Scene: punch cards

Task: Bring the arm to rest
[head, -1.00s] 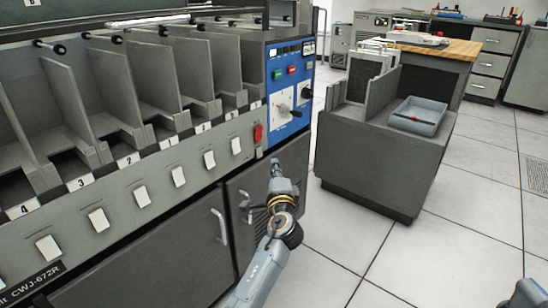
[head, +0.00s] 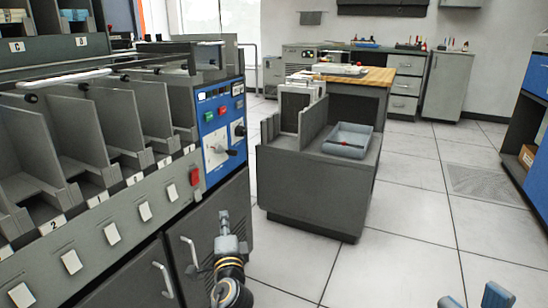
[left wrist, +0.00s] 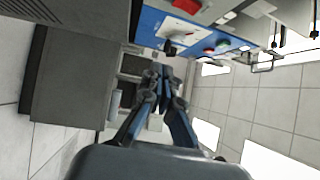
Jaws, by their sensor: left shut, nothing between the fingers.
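My left gripper (head: 224,226) shows in the lower middle of the head view, pointing away from me and up in the picture. It appears in front of the grey cabinet doors (head: 204,246) under the card machine; whether it touches them I cannot tell. In the left wrist view its two blue and dark fingers (left wrist: 163,92) are together at the tips, with nothing between them.
The sorter's grey card pockets (head: 117,120) and blue control panel (head: 218,130) stand at the left. A dark grey cart (head: 310,195) with a blue-grey tray (head: 348,140) stands just right of the gripper. White tiled floor (head: 410,240) is clear farther right.

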